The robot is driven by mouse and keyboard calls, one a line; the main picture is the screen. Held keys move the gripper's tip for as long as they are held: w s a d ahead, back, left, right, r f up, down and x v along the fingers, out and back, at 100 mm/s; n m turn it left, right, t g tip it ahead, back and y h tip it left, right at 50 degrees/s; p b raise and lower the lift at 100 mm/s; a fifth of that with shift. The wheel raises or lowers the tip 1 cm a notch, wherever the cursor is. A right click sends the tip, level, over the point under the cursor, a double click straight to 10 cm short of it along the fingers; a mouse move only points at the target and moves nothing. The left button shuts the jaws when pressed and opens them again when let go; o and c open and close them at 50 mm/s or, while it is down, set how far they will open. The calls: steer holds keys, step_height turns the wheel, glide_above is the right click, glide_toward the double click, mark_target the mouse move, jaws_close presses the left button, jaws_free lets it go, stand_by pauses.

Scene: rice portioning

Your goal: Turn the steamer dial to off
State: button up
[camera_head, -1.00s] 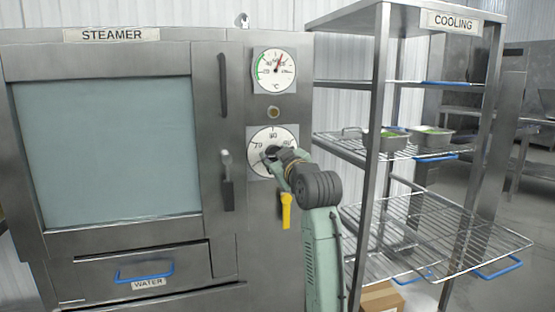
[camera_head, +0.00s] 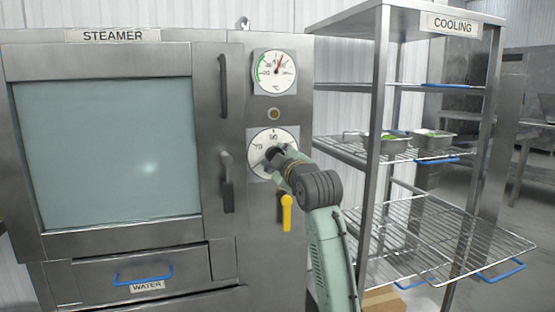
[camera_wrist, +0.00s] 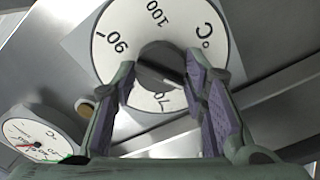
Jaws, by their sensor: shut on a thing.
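The steamer dial is a round white temperature plate (camera_head: 259,143) with a dark knob at its centre, on the steamer's right-hand panel. In the wrist view the knob (camera_wrist: 157,62) sits between my two fingers, in front of the plate marked 70, 90, 100 and °C. My gripper (camera_head: 274,154) is shut on the knob, and it also shows in the wrist view (camera_wrist: 160,82). In the head view my gripper hides the knob and the lower right of the plate. No off mark can be made out.
A round gauge (camera_head: 274,72) and a small indicator (camera_head: 273,114) are above the dial. A yellow lever (camera_head: 287,212) hangs just below my gripper. The steamer door handle (camera_head: 227,183) is to the left. A wire cooling rack (camera_head: 381,100) with metal pans stands close on the right.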

steer(key=shift+f, duration=0.1)
steer(key=o, duration=1.1)
steer(key=shift+o, duration=0.2)
steer(key=v, duration=1.2)
